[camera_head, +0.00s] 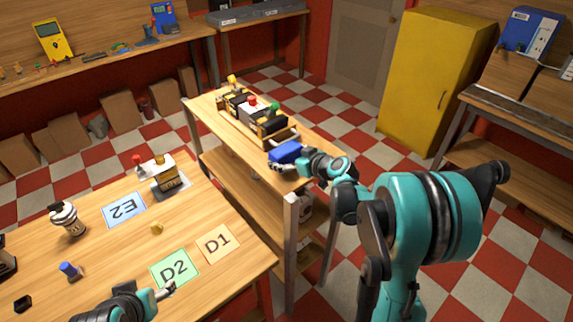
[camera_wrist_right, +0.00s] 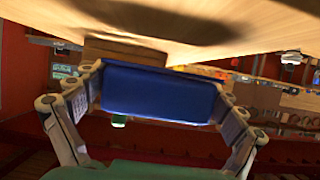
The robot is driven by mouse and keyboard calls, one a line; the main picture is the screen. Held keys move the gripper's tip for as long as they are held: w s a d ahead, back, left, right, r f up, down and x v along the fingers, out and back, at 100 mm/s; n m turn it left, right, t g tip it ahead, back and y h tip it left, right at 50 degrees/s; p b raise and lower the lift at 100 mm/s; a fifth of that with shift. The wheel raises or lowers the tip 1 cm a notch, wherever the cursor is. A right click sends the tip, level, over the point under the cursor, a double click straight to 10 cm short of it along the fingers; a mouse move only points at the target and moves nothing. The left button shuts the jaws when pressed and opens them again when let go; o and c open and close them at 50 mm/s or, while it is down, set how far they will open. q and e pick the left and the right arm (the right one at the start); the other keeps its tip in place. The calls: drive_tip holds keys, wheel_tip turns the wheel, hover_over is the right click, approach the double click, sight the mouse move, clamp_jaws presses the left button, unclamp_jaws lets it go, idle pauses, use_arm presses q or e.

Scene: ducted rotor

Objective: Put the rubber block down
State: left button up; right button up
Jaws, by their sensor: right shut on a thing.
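The blue rubber block (camera_head: 285,152) is held in my right gripper (camera_head: 290,163), at the near end of the narrow wooden table (camera_head: 232,128). In the right wrist view the block (camera_wrist_right: 158,94) fills the space between the two fingers of my right gripper (camera_wrist_right: 160,100), which press on its ends. The tabletop (camera_wrist_right: 200,30) shows close by with a dark shadow on it; I cannot tell whether the block touches it.
Several black, white and yellow units (camera_head: 250,110) and a wooden tray stand on the narrow table behind the block. The front table (camera_head: 205,205) holds cards D1 (camera_head: 219,243), D2 (camera_head: 175,268) and E2 (camera_head: 125,211). A yellow cabinet (camera_head: 432,80) stands at the back right.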

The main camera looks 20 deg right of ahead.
sight(287, 163)
wheel_tip(287, 163, down, 3)
drive_tip(key=shift+d+b, duration=0.1)
drive_tip(key=shift+b, duration=0.2)
drive_tip(key=shift+r, duration=0.1)
drive_tip(key=o, duration=0.7)
drive_tip(key=shift+f, duration=0.2)
drive_tip(key=shift+o, duration=0.2)
drive_tip(key=shift+r, duration=0.15)
